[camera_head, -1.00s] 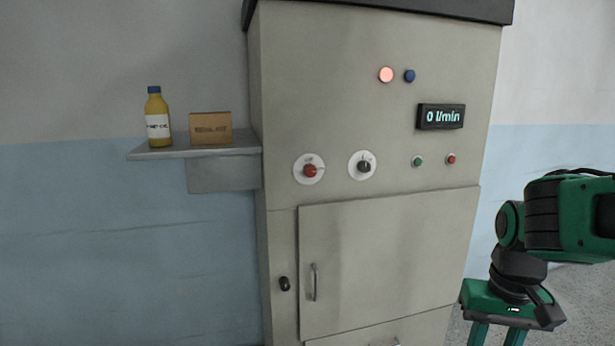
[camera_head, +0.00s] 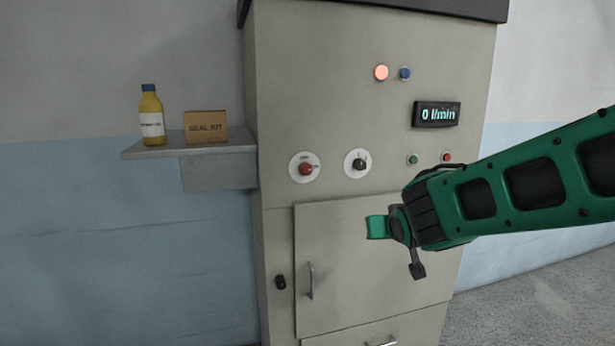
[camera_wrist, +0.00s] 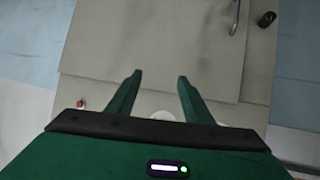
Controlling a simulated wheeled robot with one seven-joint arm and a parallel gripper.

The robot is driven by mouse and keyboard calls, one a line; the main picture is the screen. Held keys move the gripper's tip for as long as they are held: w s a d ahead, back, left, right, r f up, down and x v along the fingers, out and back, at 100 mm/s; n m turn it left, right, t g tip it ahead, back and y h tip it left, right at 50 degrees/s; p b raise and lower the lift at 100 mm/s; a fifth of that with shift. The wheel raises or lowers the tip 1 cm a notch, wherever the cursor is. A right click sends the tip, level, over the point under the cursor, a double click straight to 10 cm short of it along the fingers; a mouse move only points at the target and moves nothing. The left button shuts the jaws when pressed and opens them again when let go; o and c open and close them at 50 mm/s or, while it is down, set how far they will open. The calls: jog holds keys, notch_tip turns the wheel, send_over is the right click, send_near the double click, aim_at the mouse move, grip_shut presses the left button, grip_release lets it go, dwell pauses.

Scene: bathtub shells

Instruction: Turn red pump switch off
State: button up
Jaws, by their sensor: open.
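A red rotary switch (camera_head: 305,168) sits on a round white plate at the left of the grey cabinet's front (camera_head: 350,110). Its plate markings are too small to read. My gripper (camera_head: 378,227) is in front of the cabinet door, below and to the right of the red switch and apart from it. In the wrist view my gripper's two green fingers (camera_wrist: 160,78) are spread with nothing between them. The wrist view is turned over, and a white round plate (camera_wrist: 163,115) is partly hidden behind my gripper there.
A black rotary switch (camera_head: 359,163) is right of the red one. Green (camera_head: 412,160) and red (camera_head: 446,157) buttons sit farther right. The display (camera_head: 436,114) reads 0 l/min. A shelf (camera_head: 165,151) with a bottle (camera_head: 151,118) and box (camera_head: 205,127) juts out left.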

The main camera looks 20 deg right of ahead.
jog(key=w+a+r+n+t+y, duration=0.2)
jog(key=w+a+r+t, duration=0.25)
jog(key=w+a, duration=0.2)
jog(key=n+t+y, duration=0.1)
jog(key=t+y, duration=0.1)
send_near(307, 171)
jog(key=w, duration=0.8)
jog(key=shift+w+f, duration=0.1)
jog(key=shift+f, duration=0.05)
jog(key=c, duration=1.1)
jog(key=shift+o, duration=0.2)
